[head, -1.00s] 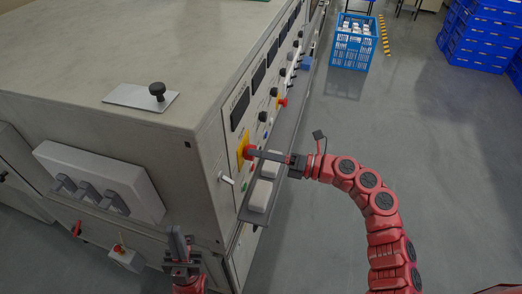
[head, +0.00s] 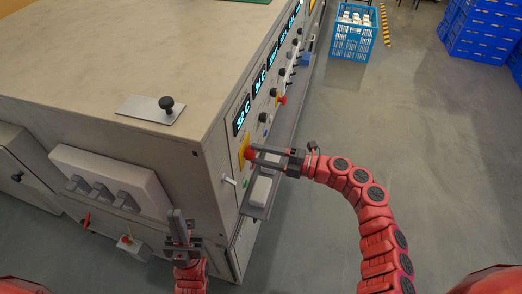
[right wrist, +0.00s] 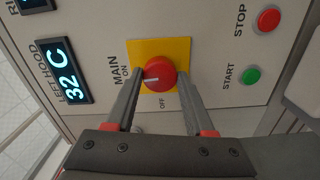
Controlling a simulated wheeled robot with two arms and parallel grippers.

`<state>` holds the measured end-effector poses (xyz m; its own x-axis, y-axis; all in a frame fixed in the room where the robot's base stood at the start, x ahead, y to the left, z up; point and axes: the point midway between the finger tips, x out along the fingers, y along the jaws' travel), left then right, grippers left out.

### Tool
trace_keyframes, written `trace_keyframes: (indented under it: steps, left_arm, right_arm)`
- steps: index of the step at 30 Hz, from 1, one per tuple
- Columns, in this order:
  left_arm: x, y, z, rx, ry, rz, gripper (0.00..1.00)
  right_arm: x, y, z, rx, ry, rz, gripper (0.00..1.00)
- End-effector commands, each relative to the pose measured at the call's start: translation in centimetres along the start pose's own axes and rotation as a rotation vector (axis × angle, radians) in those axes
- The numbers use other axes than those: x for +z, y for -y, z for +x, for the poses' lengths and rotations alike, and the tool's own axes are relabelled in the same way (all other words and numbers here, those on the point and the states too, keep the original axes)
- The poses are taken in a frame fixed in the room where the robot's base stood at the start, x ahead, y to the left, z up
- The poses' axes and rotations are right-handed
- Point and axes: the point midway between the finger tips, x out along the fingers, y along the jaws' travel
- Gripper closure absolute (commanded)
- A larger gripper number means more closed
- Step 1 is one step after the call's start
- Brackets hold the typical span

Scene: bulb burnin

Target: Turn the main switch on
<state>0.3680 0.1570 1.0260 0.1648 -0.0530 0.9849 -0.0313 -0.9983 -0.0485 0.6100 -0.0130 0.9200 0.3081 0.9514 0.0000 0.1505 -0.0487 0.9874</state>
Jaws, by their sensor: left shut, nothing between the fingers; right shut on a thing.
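The main switch (right wrist: 160,73) is a red round knob on a yellow plate (right wrist: 182,48) marked MAIN, ON and OFF, on the front panel of the large grey cabinet. Its white pointer line is turned toward the ON label. My right gripper (right wrist: 158,80) has its fingers on either side of the knob and is shut on it. In the head view the knob (head: 249,153) is partly hidden by the right gripper (head: 256,153). My left gripper (head: 176,220) is shut and empty near the cabinet's lower front corner, apart from the switch.
Displays on the panel are lit, one reading 32 C (right wrist: 70,75). A red STOP button (right wrist: 269,19) and green START button (right wrist: 251,76) sit beside the switch.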

Motion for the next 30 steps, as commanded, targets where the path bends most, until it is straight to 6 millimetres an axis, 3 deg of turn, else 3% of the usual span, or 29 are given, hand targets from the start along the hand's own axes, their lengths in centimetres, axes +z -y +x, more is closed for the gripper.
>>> trace_keyframes:
  steps: [22, 23, 27, 30]
  left_arm:
    - [-0.12, 0.03, 0.72, 0.0, 0.0, 0.0, 1.0]
    - [-0.12, 0.04, 0.73, 0.0, 0.0, 0.0, 1.0]
    - [-0.12, 0.04, 0.72, 0.0, 0.0, 0.0, 1.0]
    - [-0.12, 0.04, 0.72, 0.0, 0.0, 0.0, 1.0]
  right_arm:
    - [0.06, 0.01, -0.02, 0.001, 0.002, 0.082, 1.0]
    - [0.06, 0.01, -0.02, 0.001, 0.002, 0.082, 0.41]
    - [0.04, 0.01, -0.02, 0.001, 0.002, 0.082, 0.17]
    - [0.04, 0.01, -0.01, 0.001, 0.002, 0.081, 0.17]
